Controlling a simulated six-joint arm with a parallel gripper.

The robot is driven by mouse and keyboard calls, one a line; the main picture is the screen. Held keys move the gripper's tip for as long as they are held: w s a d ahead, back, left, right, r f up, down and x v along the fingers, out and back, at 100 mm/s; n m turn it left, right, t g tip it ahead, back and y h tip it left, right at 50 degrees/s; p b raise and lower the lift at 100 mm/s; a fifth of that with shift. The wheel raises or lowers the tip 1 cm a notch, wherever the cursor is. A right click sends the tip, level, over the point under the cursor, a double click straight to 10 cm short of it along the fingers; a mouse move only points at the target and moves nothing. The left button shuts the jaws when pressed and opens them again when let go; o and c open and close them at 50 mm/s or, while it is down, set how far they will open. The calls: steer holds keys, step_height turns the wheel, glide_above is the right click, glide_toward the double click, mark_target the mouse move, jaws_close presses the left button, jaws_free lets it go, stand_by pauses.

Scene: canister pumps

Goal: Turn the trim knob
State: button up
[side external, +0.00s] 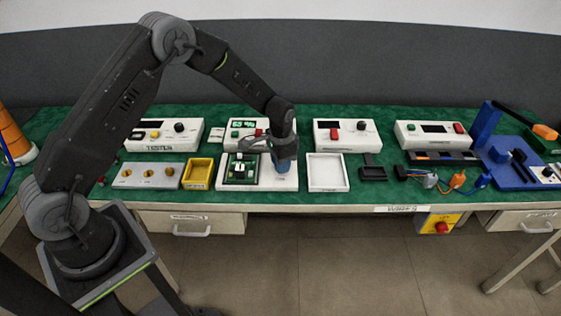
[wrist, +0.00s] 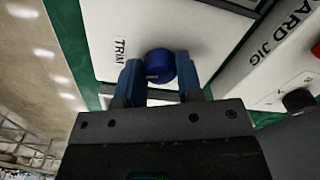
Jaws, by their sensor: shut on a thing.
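The trim knob (wrist: 160,62) is a round blue knob on a white panel (wrist: 120,30), next to the printed word TRIM. My gripper (wrist: 159,76) has its two blue fingers on either side of the knob and is shut on it. In the side external view my gripper (side external: 282,166) points down at the right part of the white board fixture (side external: 262,184), and the knob is hidden behind the fingers there. A green board (side external: 241,168) sits on the left part of that fixture.
A white unit marked BOARD JIG (wrist: 262,75) stands close by. An empty white tray (side external: 327,187) lies to the right of my gripper and a yellow bin (side external: 199,187) to the left. White instrument boxes line the back of the green bench.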

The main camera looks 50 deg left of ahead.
steer(key=o, duration=0.9)
steer(key=r, duration=1.4)
steer(key=shift+s+d, duration=0.1)
steer(key=shift+d, duration=0.1)
steer(key=shift+f, duration=0.1)
